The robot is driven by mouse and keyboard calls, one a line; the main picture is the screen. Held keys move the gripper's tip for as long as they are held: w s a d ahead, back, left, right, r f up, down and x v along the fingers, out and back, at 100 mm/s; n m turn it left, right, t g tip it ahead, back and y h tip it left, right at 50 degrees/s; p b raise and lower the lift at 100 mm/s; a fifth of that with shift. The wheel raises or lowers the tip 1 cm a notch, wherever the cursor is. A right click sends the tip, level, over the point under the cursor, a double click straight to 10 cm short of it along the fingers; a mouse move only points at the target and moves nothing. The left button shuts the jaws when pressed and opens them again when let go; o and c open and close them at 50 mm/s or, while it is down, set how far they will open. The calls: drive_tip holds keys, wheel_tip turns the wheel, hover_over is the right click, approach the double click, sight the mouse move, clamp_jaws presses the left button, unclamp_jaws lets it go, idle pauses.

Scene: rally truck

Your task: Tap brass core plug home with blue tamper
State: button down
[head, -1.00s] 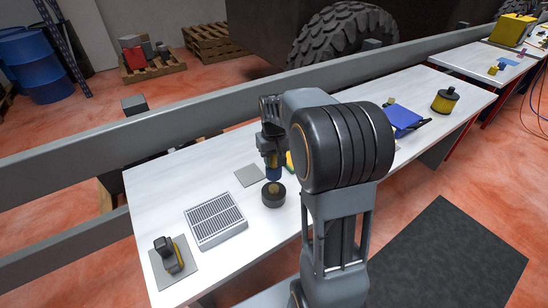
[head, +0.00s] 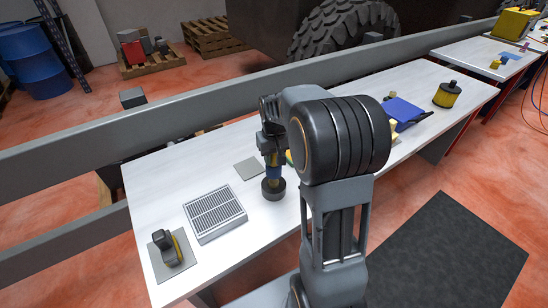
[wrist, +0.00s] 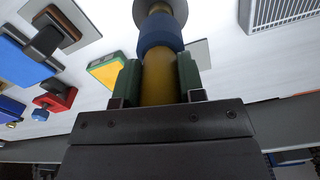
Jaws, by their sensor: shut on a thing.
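My gripper (wrist: 158,82) is shut on the blue tamper, with a green pad on each side of its yellow handle. The tamper's blue collar (wrist: 160,34) lies beyond the fingertips in the wrist view. The tamper (head: 273,172) stands roughly upright over a dark round housing (head: 273,193) on the white table. In the wrist view the housing (wrist: 181,9) shows as a grey ring at the top edge, with a brass-coloured part (wrist: 158,8), likely the plug, inside it. The blue collar partly covers that part. I cannot tell whether tamper and plug touch.
A slotted grey panel (head: 215,214) lies left of the housing, and a flat grey plate (head: 249,168) behind it. A black and yellow object (head: 168,248) sits on another plate at the left. Blue and red tools (wrist: 57,95) lie across the table in the wrist view.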

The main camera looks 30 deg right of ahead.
drive_tip(key=shift+r+p, duration=1)
drive_tip(key=shift+r, duration=0.25)
drive_tip(key=shift+f+b, duration=0.9)
drive_tip(key=shift+f, duration=0.65)
drive_tip(key=shift+r+p, duration=1)
drive_tip(key=shift+r, duration=0.25)
